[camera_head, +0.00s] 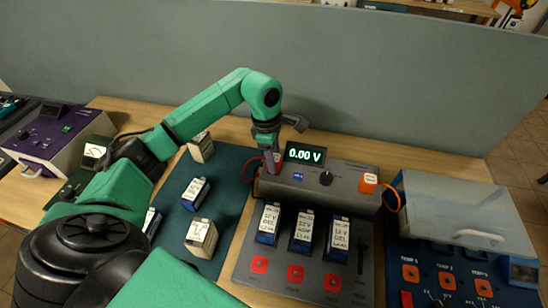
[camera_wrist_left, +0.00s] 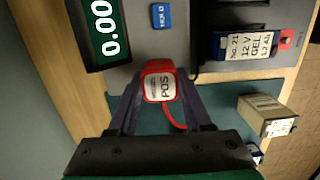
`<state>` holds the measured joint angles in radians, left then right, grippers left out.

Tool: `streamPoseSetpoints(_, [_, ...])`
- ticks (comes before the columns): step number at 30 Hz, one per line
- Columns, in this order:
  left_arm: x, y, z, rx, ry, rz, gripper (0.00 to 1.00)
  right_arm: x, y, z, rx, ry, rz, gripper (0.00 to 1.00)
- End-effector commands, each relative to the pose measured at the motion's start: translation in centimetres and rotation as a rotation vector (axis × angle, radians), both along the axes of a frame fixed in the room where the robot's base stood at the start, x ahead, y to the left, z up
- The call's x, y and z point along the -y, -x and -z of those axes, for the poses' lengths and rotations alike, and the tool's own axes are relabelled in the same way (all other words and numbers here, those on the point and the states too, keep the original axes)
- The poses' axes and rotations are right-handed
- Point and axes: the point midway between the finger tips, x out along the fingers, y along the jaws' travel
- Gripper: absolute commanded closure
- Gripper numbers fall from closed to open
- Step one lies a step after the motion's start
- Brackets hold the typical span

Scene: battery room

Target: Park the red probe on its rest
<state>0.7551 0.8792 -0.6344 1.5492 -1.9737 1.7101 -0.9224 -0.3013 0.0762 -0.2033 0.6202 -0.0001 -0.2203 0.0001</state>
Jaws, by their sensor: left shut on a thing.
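The red probe (camera_wrist_left: 160,84), with a white label reading POS, is between the fingers of my left gripper (camera_wrist_left: 161,98) in the left wrist view. My left gripper (camera_head: 271,162) is shut on it at the left end of the grey meter (camera_head: 315,187) in the head view. The meter's display (camera_head: 305,154) reads 0.00 V. A red lead (camera_head: 248,168) loops out beside the gripper. The probe's rest is hidden behind the gripper and probe, so I cannot tell whether they touch. My right gripper is not in view.
An orange probe (camera_head: 368,183) with a white label sits at the meter's right end. Several labelled batteries (camera_head: 303,232) stand in front of the meter. More batteries (camera_head: 201,237) are on the dark green mat (camera_head: 230,187). A grey partition (camera_head: 380,90) rises behind the bench.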

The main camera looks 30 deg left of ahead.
Motion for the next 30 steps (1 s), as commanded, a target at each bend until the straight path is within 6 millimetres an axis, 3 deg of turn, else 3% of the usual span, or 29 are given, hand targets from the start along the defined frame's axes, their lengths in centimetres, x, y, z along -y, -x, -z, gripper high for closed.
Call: streamPoseSetpoints(30, [0.01, -0.02, -0.02, 0.001, 0.0, 0.0, 1.0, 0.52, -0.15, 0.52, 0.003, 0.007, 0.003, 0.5])
